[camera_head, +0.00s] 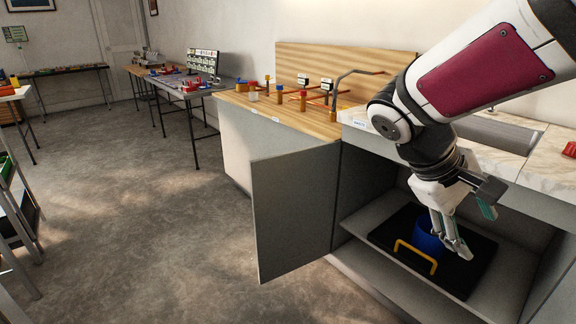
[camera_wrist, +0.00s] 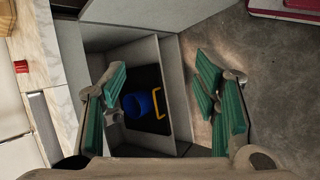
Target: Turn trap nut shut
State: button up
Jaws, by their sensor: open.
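No trap nut can be made out in either view; the space above the bucket is partly hidden by my gripper. My gripper (camera_head: 468,229) is at the open front of the sink cabinet, pointing down over the right side of a blue bucket (camera_head: 427,240). In the wrist view its green-padded fingers (camera_wrist: 166,95) are spread wide with nothing between the pads. The bucket (camera_wrist: 139,104) shows beyond them, with a yellow bar handle (camera_wrist: 156,103) beside it. The bucket stands on a black mat (camera_head: 472,270) on the cabinet floor.
The grey cabinet door (camera_head: 295,210) stands open on the left. The marble counter (camera_head: 540,168) with the sink (camera_head: 498,133) lies above the opening, a red object (camera_head: 569,150) at its right. A wooden bench (camera_head: 290,115) with copper pipework adjoins it. The concrete floor (camera_head: 150,220) is clear.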

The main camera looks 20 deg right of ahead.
jog(key=w+d+f+n+t+h+b, duration=0.1)
jog(key=w+d+f+n+h+b, duration=0.3)
jog(key=w+d, duration=0.55)
jog(key=w+d+f+n+h+b, duration=0.2)
jog(key=w+d+f+n+h, duration=0.3)
jog(key=w+d, duration=0.4)
jog(key=w+d+f+n+t+b, duration=0.2)
jog(key=w+d+f+n+t, duration=0.25)
jog(key=f, duration=0.55)
jog(key=w+d+f+n+t+b, duration=0.2)
jog(key=w+f+n+t+b, duration=0.15)
jog(key=w+f+n, duration=0.4)
jog(key=w+d+f+m+b, duration=0.1)
jog(key=w+d, duration=0.1)
jog(key=d, duration=0.4)
jog(key=w+d+f+m+b, duration=0.1)
jog(key=w+d+b, duration=0.1)
jog(key=d, duration=0.4)
jog(key=shift+w+d+f, duration=0.2)
jog(key=shift+w+f, duration=0.05)
jog(key=shift+w, duration=0.6)
jog(key=c, duration=1.1)
